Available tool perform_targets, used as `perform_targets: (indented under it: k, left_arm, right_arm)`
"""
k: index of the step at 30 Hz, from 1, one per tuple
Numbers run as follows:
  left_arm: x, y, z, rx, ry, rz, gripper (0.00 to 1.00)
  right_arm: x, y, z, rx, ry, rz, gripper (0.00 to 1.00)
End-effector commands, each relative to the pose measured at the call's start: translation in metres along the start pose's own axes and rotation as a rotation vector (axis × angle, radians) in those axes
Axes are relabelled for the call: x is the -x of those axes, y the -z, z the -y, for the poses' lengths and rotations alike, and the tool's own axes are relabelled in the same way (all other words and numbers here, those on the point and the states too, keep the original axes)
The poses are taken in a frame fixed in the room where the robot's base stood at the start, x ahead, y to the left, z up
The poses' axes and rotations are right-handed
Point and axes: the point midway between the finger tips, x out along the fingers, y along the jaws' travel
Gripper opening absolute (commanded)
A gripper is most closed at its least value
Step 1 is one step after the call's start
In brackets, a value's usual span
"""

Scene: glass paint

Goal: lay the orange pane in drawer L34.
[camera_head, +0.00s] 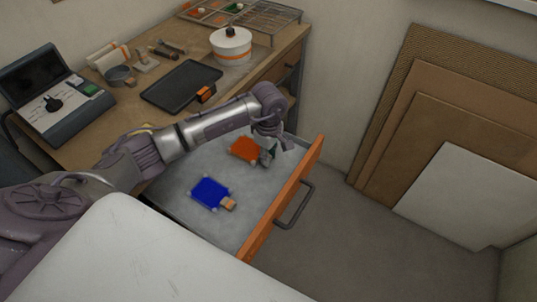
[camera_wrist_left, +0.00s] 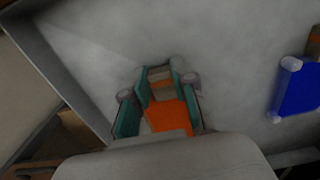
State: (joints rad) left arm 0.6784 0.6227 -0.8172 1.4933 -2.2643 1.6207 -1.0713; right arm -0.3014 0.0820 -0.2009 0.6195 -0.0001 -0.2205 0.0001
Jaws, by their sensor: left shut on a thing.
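The orange pane (camera_head: 243,148) is inside the open drawer (camera_head: 180,200), over its grey floor towards the back. My left gripper (camera_head: 269,154) reaches down into the drawer at the pane's right end and is shut on the pane. In the left wrist view, the gripper's green-padded fingers (camera_wrist_left: 159,90) stand on both sides of the orange pane (camera_wrist_left: 168,117) and its tan tab. I cannot tell whether the pane touches the drawer floor. No drawer label is readable. My right gripper is not in view.
A blue pane (camera_head: 210,193) with a tan tab lies in the drawer, nearer the front left. The drawer's orange front (camera_head: 282,200) has a dark handle. A black tray (camera_head: 182,86) and a white round pot (camera_head: 231,45) stand on the bench. Boards (camera_head: 455,190) lean against the wall.

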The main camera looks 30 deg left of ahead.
Motion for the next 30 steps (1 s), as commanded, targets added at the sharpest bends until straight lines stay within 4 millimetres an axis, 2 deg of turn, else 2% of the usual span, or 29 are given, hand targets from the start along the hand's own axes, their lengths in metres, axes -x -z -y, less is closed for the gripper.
perform_targets:
  k: [4, 5, 10, 20, 30]
  left_arm:
    - [0.000, 0.000, 0.000, 0.000, 0.000, 0.000, 0.00]
    - [0.000, 0.000, 0.000, 0.000, 0.000, 0.000, 0.28]
    - [0.000, 0.000, 0.000, 0.000, 0.000, 0.000, 0.56]
    - [0.001, 0.000, 0.000, 0.000, 0.000, 0.000, 0.56]
    - [0.025, 0.000, 0.000, 0.000, -0.001, 0.000, 0.56]
  right_arm:
    - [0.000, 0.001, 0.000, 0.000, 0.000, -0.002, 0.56]
    - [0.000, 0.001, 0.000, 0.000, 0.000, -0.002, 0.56]
    - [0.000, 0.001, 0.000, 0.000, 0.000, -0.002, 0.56]
    - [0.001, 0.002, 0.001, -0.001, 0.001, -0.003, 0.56]
    - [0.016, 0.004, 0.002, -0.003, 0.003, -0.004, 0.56]
